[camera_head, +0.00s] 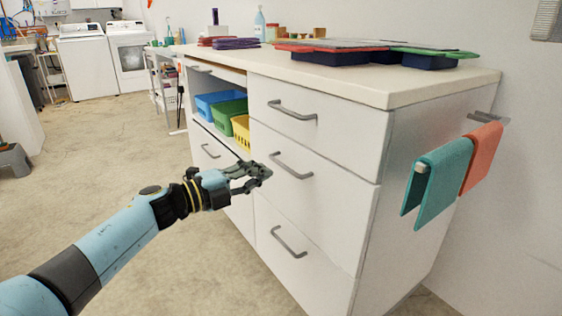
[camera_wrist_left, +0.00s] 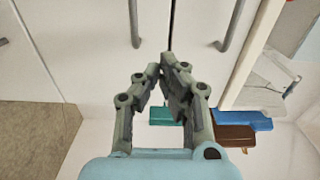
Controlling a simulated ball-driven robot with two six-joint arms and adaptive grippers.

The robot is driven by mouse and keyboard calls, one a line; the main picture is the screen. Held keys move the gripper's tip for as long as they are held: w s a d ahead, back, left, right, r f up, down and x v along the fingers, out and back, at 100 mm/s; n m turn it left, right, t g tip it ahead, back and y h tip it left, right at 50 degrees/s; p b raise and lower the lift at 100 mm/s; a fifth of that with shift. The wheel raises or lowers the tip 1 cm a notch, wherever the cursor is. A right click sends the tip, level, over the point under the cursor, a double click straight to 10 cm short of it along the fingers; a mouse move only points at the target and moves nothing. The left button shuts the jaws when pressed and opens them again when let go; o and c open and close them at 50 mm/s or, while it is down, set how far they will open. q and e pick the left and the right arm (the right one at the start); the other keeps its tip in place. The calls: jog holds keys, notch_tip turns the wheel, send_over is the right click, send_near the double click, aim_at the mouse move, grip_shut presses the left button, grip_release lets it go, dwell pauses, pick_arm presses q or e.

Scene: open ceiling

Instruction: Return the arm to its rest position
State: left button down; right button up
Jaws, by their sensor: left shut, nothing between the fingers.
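My left gripper (camera_head: 262,173) is in front of the white cabinet in the head view, close to the handle of a middle drawer (camera_head: 291,166). Its fingers are shut with nothing between them. In the left wrist view the fingertips of the left gripper (camera_wrist_left: 163,68) meet near the middle, with the white cabinet fronts (camera_wrist_left: 95,35) behind. The left arm (camera_head: 110,240) reaches in from the lower left of the head view. I cannot tell whether the gripper touches the cabinet. My right gripper is not in view.
The cabinet's worktop (camera_head: 390,84) holds trays and a spray bottle (camera_head: 259,24). Blue, green and yellow bins (camera_head: 241,130) stand in its open shelf. Teal (camera_head: 440,180) and coral towels (camera_head: 481,158) hang on its right side. The floor (camera_head: 85,160) on the left is open.

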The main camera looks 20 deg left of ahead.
pick_arm(q)
jog(key=s+a+f+n+g+y+p, duration=0.1)
jog(key=s+a+f+n+y+p, duration=0.3)
jog(key=s+f, duration=0.6)
jog(key=s+a+f+n+g+y+p, duration=0.1)
jog(key=s+f+n+g+y, duration=0.15)
jog(key=s+f+n, duration=0.75)
jog(key=s+a+f+n+y+p, duration=0.25)
jog(key=s+f, duration=0.55)
jog(key=s, duration=0.5)
jog(key=s+a+f+n+g+y, duration=0.1)
jog(key=s+f+n+g, duration=0.2)
jog(key=s, duration=0.7)
jog(key=s+a+f+n+g+y, duration=0.1)
jog(key=s+f+n+g, duration=0.2)
jog(key=s, duration=0.7)
jog(key=s+a+f+n+g+y+p, duration=0.1)
jog(key=s+f+n+g, duration=0.2)
jog(key=s, duration=0.7)
jog(key=shift+f+g, duration=0.2)
jog(key=shift+g, duration=0.25)
jog(key=shift+a, duration=0.1)
